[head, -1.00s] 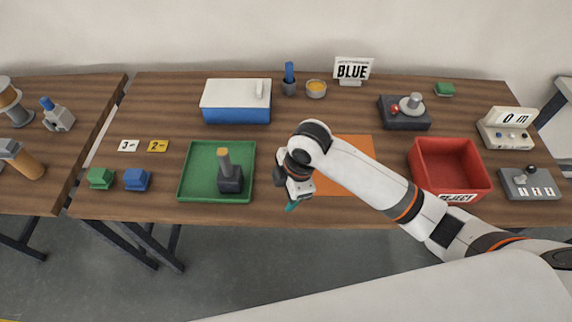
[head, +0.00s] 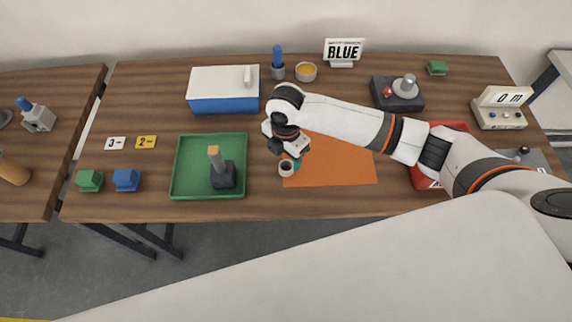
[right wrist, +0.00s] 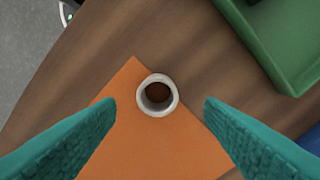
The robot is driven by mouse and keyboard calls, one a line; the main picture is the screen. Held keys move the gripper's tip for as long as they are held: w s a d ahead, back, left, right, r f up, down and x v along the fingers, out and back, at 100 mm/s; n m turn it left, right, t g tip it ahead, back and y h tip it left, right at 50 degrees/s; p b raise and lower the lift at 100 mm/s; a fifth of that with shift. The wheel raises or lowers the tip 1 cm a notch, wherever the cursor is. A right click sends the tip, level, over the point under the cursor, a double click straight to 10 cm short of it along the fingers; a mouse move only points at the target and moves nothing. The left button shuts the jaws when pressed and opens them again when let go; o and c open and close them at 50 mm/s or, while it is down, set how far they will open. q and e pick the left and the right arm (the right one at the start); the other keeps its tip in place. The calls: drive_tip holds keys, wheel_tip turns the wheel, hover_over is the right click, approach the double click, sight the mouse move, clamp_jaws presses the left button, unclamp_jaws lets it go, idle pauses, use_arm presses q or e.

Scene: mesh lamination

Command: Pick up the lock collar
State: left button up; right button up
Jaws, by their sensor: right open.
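The lock collar appears to be the small pale ring (head: 286,168) at the left edge of the orange mat (head: 335,170). In the right wrist view the ring (right wrist: 157,95) stands with its dark hole facing the camera, partly on the mat's corner. My right gripper (head: 293,160) is just above and behind the ring in the head view. In the right wrist view its two teal fingers (right wrist: 160,115) are spread wide, with the ring between and beyond them, apart from both. My left gripper is not in view.
The green tray (head: 241,192) with a dark, wooden-handled tool (head: 221,172) stands left of the ring. A blue box with a white lid (head: 223,92) is behind. The red reject bin (head: 420,178) is partly hidden by my right arm. The front table edge is close.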

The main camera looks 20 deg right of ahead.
sight(286, 164)
drive_tip(key=f, duration=0.1)
drive_tip(key=f+p, duration=0.1)
drive_tip(key=f, duration=0.1)
drive_tip(key=shift+s+f, duration=0.2)
drive_tip(key=shift+f, duration=0.5)
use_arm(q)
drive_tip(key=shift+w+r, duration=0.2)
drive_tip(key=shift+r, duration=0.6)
use_arm(e)
drive_tip(key=c, duration=1.1)
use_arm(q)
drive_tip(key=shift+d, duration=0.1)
use_arm(e)
drive_tip(key=shift+o, duration=0.2)
